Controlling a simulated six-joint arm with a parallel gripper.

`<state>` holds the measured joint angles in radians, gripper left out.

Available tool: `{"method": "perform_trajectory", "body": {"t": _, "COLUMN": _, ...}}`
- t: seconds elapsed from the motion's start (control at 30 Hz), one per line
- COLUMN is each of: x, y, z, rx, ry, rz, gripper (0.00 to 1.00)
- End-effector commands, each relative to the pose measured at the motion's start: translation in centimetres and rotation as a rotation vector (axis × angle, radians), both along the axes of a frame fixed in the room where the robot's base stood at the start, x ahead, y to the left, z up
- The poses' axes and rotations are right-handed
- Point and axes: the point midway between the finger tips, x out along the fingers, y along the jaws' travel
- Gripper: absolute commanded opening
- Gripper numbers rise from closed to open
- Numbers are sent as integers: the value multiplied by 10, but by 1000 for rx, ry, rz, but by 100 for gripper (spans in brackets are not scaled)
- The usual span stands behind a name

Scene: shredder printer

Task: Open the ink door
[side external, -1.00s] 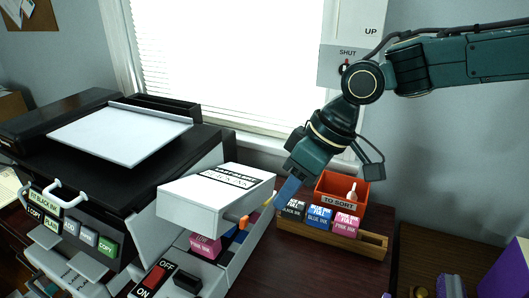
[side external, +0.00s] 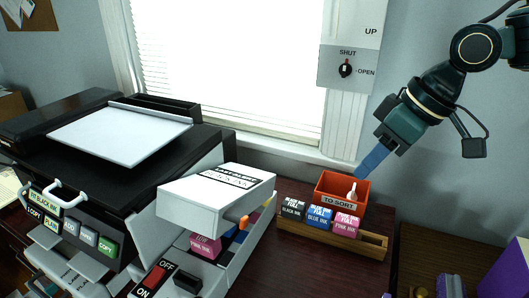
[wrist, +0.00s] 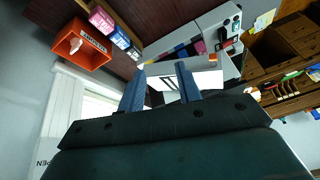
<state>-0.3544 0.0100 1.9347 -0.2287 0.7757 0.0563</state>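The ink door (side external: 215,195) is a white, boxy lid with black lettering on the printer's right part. It stands raised, with pink and blue ink cartridges showing beneath it. An orange tab (side external: 243,222) sticks out at its front right corner. In the wrist view the door (wrist: 208,79) is a white panel partly behind my fingers. My gripper (side external: 366,170) is up and to the right of the door, above the orange bin, clear of the door. In the wrist view its two blue fingers (wrist: 157,68) are apart with nothing between them.
An orange "TO SORT" bin (side external: 330,187) stands behind a wooden rack (side external: 376,246) holding black, blue and pink ink cartridges. The black scanner (side external: 60,110) is at left. A wall panel (side external: 333,70) has a SHUT/OPEN knob. Space between door and gripper is clear.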

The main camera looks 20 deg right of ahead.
Motion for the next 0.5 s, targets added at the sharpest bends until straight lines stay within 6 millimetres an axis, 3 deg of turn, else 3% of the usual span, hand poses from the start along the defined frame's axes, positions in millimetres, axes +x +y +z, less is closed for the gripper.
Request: {"method": "perform_trajectory", "body": {"t": 0.5, "x": -39, "y": -59, "z": 15, "rx": -22, "ry": -28, "rz": -124, "gripper": 34}}
